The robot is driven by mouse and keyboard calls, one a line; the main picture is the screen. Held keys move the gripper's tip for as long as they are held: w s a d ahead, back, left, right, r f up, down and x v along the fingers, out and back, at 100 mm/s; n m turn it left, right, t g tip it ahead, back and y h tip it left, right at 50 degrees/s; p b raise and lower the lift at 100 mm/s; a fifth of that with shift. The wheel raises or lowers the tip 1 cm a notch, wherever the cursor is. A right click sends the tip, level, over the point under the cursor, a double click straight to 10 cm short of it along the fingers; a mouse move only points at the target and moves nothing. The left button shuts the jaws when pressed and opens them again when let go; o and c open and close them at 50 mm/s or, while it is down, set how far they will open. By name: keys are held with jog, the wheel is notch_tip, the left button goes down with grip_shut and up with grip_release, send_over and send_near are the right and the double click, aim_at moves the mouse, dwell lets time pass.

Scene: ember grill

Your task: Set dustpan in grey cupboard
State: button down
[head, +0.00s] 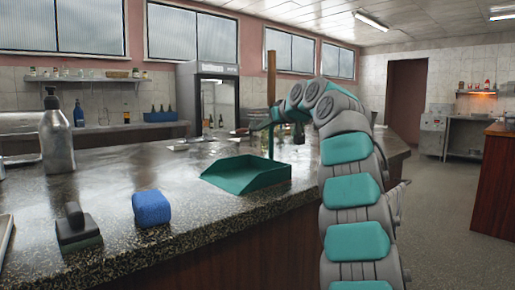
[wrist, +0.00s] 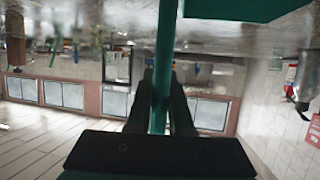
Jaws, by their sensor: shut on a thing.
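The teal dustpan (head: 247,174) is at the counter, its pan low over the stone top and its handle upright with a brown upper end. I cannot tell whether the pan touches the counter. My gripper (head: 268,122) reaches in from the right and is shut on the handle. In the wrist view, the two dark fingers of my gripper (wrist: 160,95) close around the teal handle, and part of the dustpan (wrist: 235,8) shows at the top edge. I cannot make out a grey cupboard for certain.
A blue sponge (head: 151,208), a dark scrubber (head: 76,228) and a grey pump bottle (head: 55,132) stand on the counter (head: 115,185) at the left. A glass-door fridge (head: 207,97) stands behind. Open floor (head: 440,210) lies to the right, before a steel unit (head: 465,135).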

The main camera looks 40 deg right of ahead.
jog(key=shift+r, duration=0.2)
jog(key=shift+r+p, duration=1.05)
jog(key=shift+r, duration=0.55)
jog(key=s+a+b, duration=0.4)
jog(key=s, duration=0.3)
jog(key=s+a+r+b, duration=0.1)
jog(key=s+a+b, duration=0.2)
jog(key=s, duration=0.4)
jog(key=shift+a+r+b, duration=0.3)
jog(key=shift+a+b, duration=0.05)
jog(key=shift+b, duration=0.45)
jog(key=shift+s, duration=0.1)
